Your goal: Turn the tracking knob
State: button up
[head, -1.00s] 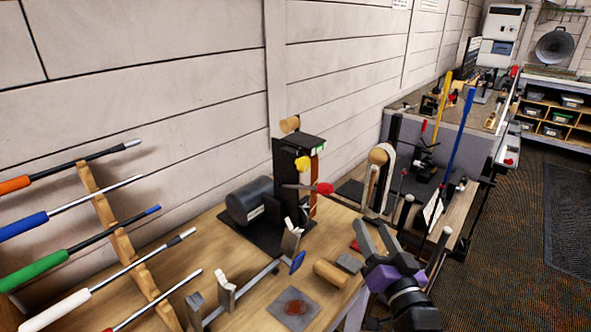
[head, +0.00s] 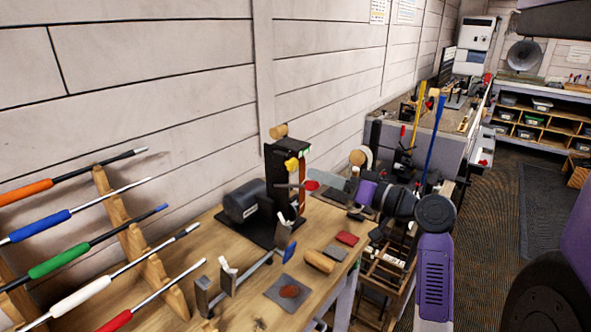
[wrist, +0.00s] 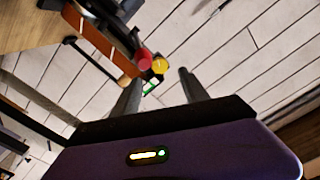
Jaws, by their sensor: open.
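A black upright belt machine (head: 275,180) with an orange-brown belt stands on the bench. A yellow knob (head: 291,165) sits on its upper side, and a lever with a red ball (head: 311,185) sticks out below. I cannot tell from markings which is the tracking knob. My gripper (head: 328,187) is open and empty, to the right of the machine, with its fingers towards it. In the wrist view the yellow knob (wrist: 160,66) shows between and beyond the fingertips (wrist: 160,78), apart from them. The red ball (wrist: 143,60) is just left of it, near the left finger's line.
A dark motor (head: 245,202) sits left of the machine. A wooden cylinder (head: 319,261), a red block (head: 347,238) and a grey plate (head: 288,292) lie in front. The wall (head: 170,90) is close behind.

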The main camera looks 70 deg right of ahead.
aim_at(295, 166)
jog(key=p+x, duration=0.2)
jog(key=x, duration=0.5)
jog(key=shift+w, duration=0.15)
grip_shut()
